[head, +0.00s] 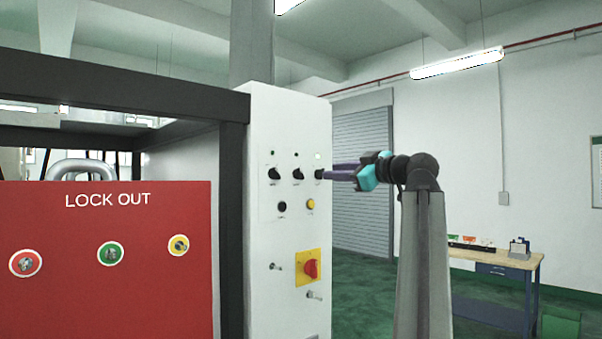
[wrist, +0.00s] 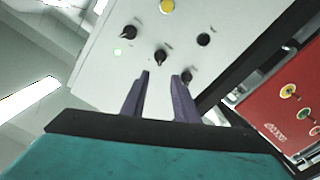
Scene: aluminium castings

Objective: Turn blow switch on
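A white control panel (head: 268,130) carries a row of three black knobs: left (head: 274,174), middle (head: 298,174) and right (head: 319,174). Their labels are too small to read, so I cannot tell which is the blow switch. My gripper (head: 328,172) reaches the panel from the right. In the wrist view its two purple fingers (wrist: 160,76) are parted and empty. The middle knob (wrist: 161,57) shows just beyond the gap between the tips; contact is not visible.
A dark frame and red lock-out board (head: 110,270) stand left. A workbench (head: 490,257) stands far right.

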